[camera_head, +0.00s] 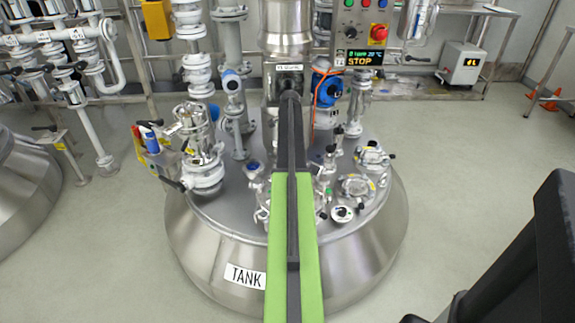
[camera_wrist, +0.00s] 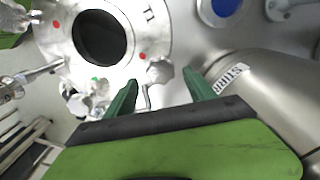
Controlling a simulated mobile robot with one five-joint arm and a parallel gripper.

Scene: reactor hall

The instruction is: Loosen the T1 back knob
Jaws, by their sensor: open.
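In the wrist view a round metal flange (camera_wrist: 65,55) marked T1 surrounds a dark round opening (camera_wrist: 99,38). My gripper (camera_wrist: 161,80) is open, with one dark green finger on each side of this knob. I cannot tell whether the fingers touch it, or whether it is the back one. Another knob (camera_wrist: 76,101) lies left of the left finger, and a rod-like clamp (camera_wrist: 40,74) reaches in at the left. In the head view my green arm hides the gripper and the middle of the tank lid.
The steel tank (camera_head: 365,245) carries several fittings on its lid. A large steel cylinder (camera_wrist: 250,80) with a label stands close to the right finger. A control box (camera_head: 362,30) showing STOP hangs behind the tank. Open floor (camera_head: 460,170) lies to the right.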

